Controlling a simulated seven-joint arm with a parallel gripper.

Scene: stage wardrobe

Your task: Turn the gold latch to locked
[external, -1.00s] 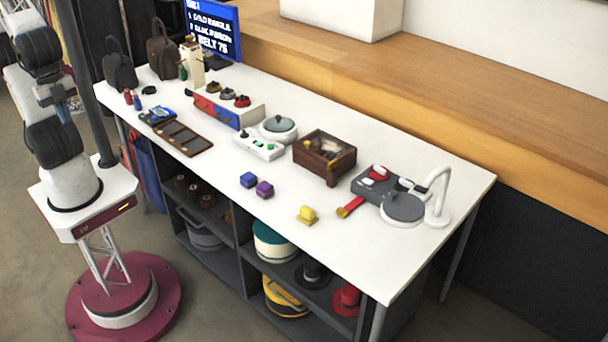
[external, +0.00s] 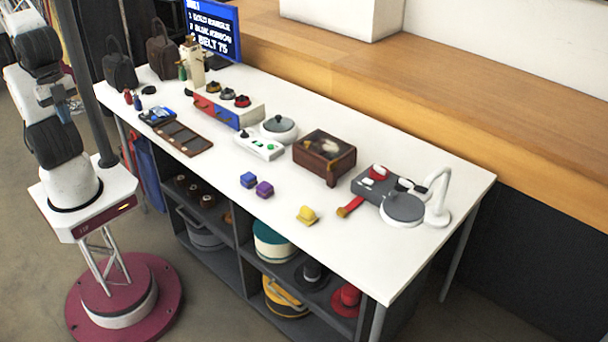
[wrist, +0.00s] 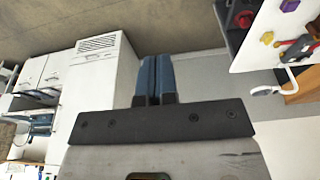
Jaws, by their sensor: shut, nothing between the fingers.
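A low box with a red and a blue front (external: 216,111) stands toward the back left of the white table (external: 345,243). It carries three small round knobs on top. My gripper (wrist: 155,60) shows blue fingers pressed together, empty, in the wrist view. In the external view it hangs at the left, off the table and well away from the box.
Blue and purple cubes and a yellow block (external: 307,216) lie near the front. The front right is clear.

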